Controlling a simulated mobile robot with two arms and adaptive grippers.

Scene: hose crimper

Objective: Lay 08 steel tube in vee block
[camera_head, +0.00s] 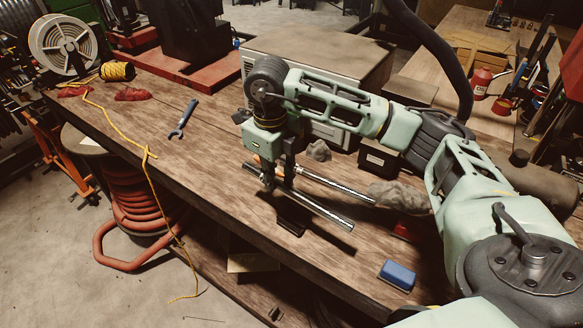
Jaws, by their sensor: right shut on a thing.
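My right gripper (268,183) points down over the wooden bench and is shut on a steel tube (318,210). The tube slants down to the right in the picture, and its shadow falls on the bench apart from it, so it appears raised. A small dark block (291,221), which looks like the vee block, sits on the bench under or just in front of the tube's middle. I cannot tell whether they touch, and its groove is not clear. A second metal rod (335,186) lies behind the held tube, partly hidden by the gripper. My left gripper is out of view.
A blue block (397,275) lies near the bench's front edge. Grey rags (400,196) and a red item (407,230) are right of the tube. A blue wrench (183,118) and yellow cord (118,129) lie left. A large metal box (317,65) stands behind. The left-middle bench is clear.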

